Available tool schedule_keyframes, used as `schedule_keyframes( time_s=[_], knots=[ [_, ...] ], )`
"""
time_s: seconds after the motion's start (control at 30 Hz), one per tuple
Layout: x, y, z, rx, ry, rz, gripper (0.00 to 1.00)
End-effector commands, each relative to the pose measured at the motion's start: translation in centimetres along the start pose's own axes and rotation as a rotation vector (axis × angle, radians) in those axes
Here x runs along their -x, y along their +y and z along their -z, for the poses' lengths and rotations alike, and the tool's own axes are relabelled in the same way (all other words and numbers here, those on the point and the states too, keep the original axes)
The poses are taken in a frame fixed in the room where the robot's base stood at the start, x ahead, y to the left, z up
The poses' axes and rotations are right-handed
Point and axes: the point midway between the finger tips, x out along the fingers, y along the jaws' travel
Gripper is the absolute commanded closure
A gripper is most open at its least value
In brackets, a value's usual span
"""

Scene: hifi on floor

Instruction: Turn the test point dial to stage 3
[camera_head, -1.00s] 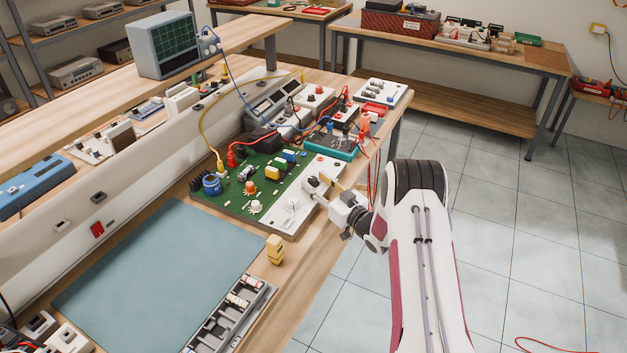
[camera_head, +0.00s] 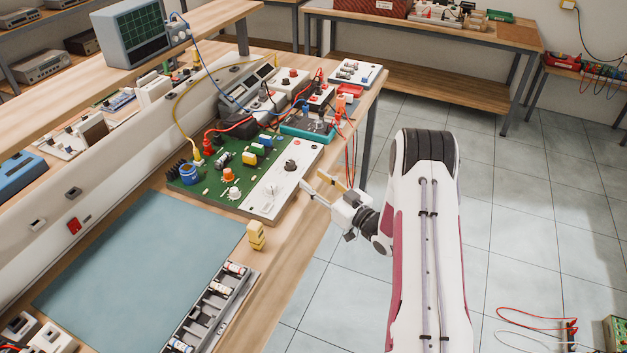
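The test board (camera_head: 215,200) is a green circuit board with a white panel (camera_head: 282,190) along its right side. A dark round dial (camera_head: 291,166) sits on the upper part of that panel. Fine printed markings (camera_head: 270,190) lie lower on the panel, too small to read, so I cannot tell which stage the dial points to. My gripper (camera_head: 312,179) is at the panel's right edge, beside the dial and apart from it. Its pale finger and its tan finger are spread, with nothing between them.
Orange and white knobs (camera_head: 234,193), a blue cylinder (camera_head: 189,174) and cables crowd the green board. A teal tray (camera_head: 309,130) lies behind. A yellow block (camera_head: 256,236) and a grey battery holder (camera_head: 215,310) stand in front. The blue-green mat (camera_head: 135,265) is clear.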

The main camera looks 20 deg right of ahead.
Motion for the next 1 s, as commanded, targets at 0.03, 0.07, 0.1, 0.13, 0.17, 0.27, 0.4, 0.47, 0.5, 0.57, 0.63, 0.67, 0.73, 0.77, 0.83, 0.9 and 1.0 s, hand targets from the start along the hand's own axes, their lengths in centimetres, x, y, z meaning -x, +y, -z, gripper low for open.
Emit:
schedule_keyframes(
  time_s=[0.03,0.07,0.1,0.13,0.17,0.27,0.4,0.47,0.5,0.57,0.63,0.67,0.73,0.77,0.83,0.9,1.0],
  knots=[
    [0.0,0.0,0.0,0.0,0.0,0.0,0.62],
    [0.0,0.0,0.0,0.0,0.0,0.0,0.62],
    [0.0,0.0,0.0,0.0,0.0,0.0,0.62],
    [0.0,0.0,0.0,0.0,0.0,0.0,0.62],
    [0.0,0.0,0.0,0.0,0.0,0.0,0.62],
    [-0.2,0.0,0.0,0.001,0.0,0.001,0.62],
    [-1.5,0.0,-0.1,0.0,-0.002,0.002,0.62],
    [-2.1,0.0,-0.1,-0.001,-0.002,0.002,0.62],
    [-2.3,0.0,-0.1,-0.001,-0.002,0.001,0.62],
    [-2.4,0.0,-0.1,-0.002,-0.003,0.0,0.62],
    [-2.3,0.0,-0.1,-0.002,-0.003,0.0,0.62],
    [-2.3,0.0,-0.1,-0.002,-0.003,0.0,0.62],
    [-2.3,0.0,-0.1,-0.002,-0.003,0.0,0.62],
    [-2.3,0.0,-0.1,-0.002,-0.003,0.0,0.62],
    [-2.4,0.0,-0.1,-0.001,-0.003,0.0,0.62],
    [-2.5,0.0,-0.1,-0.001,-0.003,0.001,0.62],
    [-2.9,0.0,-0.1,0.0,-0.003,0.001,0.62]
  ],
)
